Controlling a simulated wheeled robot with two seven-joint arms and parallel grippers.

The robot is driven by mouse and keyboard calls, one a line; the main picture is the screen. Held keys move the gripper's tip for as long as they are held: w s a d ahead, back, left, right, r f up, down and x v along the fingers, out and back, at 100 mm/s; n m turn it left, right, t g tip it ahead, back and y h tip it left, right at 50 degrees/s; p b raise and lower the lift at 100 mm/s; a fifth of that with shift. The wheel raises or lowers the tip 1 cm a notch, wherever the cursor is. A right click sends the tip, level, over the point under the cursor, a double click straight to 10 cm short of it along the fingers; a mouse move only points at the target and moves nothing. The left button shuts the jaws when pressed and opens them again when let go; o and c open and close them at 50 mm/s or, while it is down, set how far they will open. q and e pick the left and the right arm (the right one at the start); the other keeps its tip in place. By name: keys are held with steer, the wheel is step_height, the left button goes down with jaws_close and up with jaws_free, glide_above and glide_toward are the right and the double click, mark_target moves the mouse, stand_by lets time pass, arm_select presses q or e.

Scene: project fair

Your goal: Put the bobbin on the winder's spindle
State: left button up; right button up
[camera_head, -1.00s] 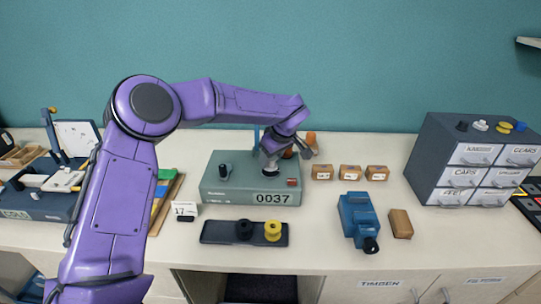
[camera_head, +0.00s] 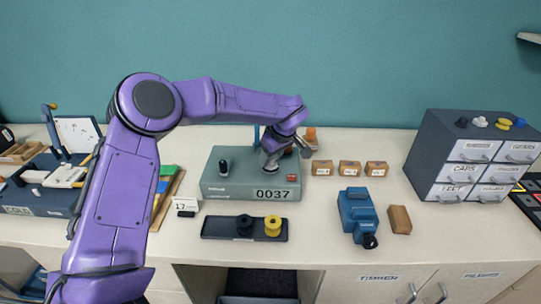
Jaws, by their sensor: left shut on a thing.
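The winder (camera_head: 212,182) is a grey-green box with the number 0037 on its front, standing mid-table. A black knob (camera_head: 223,166) rises from its left side. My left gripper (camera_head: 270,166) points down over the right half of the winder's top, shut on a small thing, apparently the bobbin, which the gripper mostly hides. The spindle is not clearly visible there, so I cannot tell whether the bobbin is around it. A black bobbin (camera_head: 244,224) and a yellow bobbin (camera_head: 272,226) stand on a dark tray (camera_head: 219,229) in front. My right gripper is not in view.
Several small brown boxes (camera_head: 349,168) stand right of the winder. A blue device (camera_head: 357,214) and a wooden block (camera_head: 399,219) lie nearer the front. An orange object (camera_head: 310,135) stands behind the gripper. A drawer cabinet (camera_head: 436,153) is at right.

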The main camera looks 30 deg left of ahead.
arm_select(q)
steer(key=o, duration=1.1)
steer(key=b+v, duration=0.1)
steer(key=v, duration=0.9)
steer(key=shift+r, duration=0.2)
steer(key=shift+s+d, duration=0.1)
